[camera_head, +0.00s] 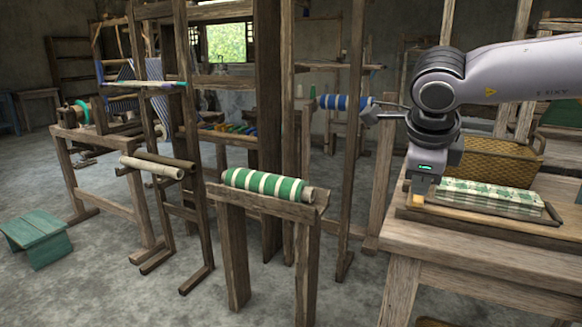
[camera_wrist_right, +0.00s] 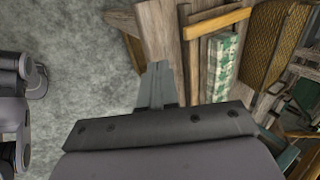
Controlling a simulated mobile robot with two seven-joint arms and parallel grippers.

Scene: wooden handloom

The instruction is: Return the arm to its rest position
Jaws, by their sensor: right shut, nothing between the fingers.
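My right arm comes in from the right in the head view, its forearm above the wooden table (camera_head: 480,250). My right gripper (camera_head: 420,187) points down at the table's near left part, close to the tray with the folded cloth. Whether it touches anything there cannot be told from this view. In the right wrist view the fingers (camera_wrist_right: 157,85) are together, with nothing seen between them, and the table's edge and grey floor lie beyond.
A green-and-white checked cloth (camera_head: 490,196) lies on the table, with a woven basket (camera_head: 500,160) behind it. A green-and-white striped roll (camera_head: 265,184) rests on a wooden stand to the left. The loom frame (camera_head: 270,110) stands behind. A green stool (camera_head: 36,238) is at far left.

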